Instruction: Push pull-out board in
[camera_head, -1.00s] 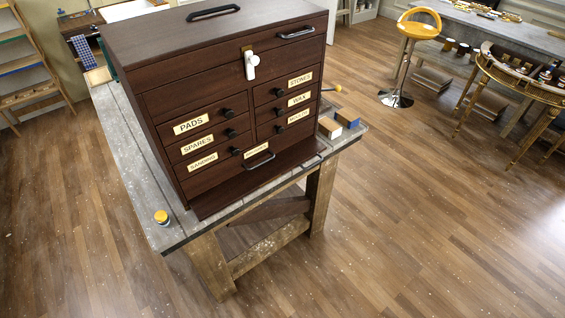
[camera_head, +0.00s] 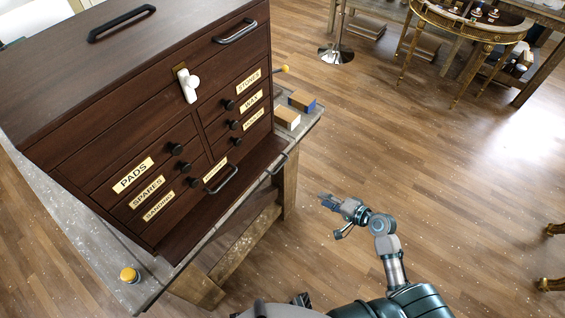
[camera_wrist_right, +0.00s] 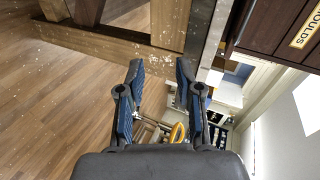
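The dark wood chest (camera_head: 85,125) stands on a grey worktable. A thin dark board (camera_head: 205,222) sticks out along the foot of its front, low over the table edge. A small dark handle (camera_head: 279,163) shows at the board's right end. My right gripper (camera_head: 330,214) is to the right of the board, apart from it, over the floor in the head view. Its two blue-padded fingers (camera_wrist_right: 159,66) are spread with nothing between them in the right wrist view. My left gripper is not in view.
A yellow-topped jar (camera_head: 129,275) stands at the table's near corner. Two small blocks (camera_head: 287,118) sit on the table's right end. A gilt console (camera_head: 465,27) is at the back right. The floor between is clear.

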